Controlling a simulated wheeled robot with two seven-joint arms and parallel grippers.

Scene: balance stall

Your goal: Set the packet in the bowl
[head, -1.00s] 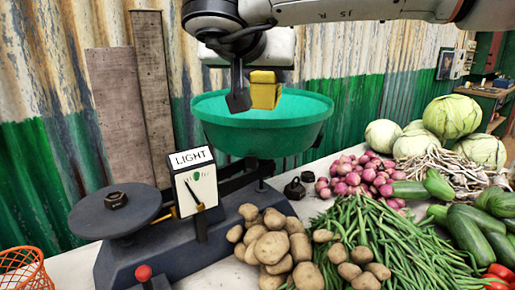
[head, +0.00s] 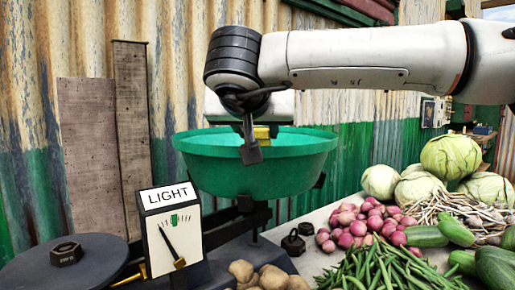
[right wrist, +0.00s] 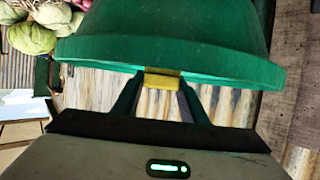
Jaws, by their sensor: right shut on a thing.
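The yellow packet (head: 262,132) is between the fingers of my right gripper (head: 254,148), at the mouth of the green bowl (head: 255,170). The right wrist view shows the packet (right wrist: 163,81) gripped between two dark fingertips, overlapping the bowl's rim (right wrist: 230,76). My right gripper is shut on it. One dark finger passes in front of the bowl's rim in the head view, and the packet's lower part is hidden. I cannot tell whether the packet touches the bowl. The bowl sits on the balance's right side. My left gripper is not in view.
The balance's dial (head: 173,232) reads LIGHT. A dark weight (head: 66,253) sits on the left plate (head: 98,268). A small black weight (head: 293,242) stands beside the potatoes (head: 262,277). Onions (head: 360,226), beans and cabbages (head: 450,157) crowd the right side.

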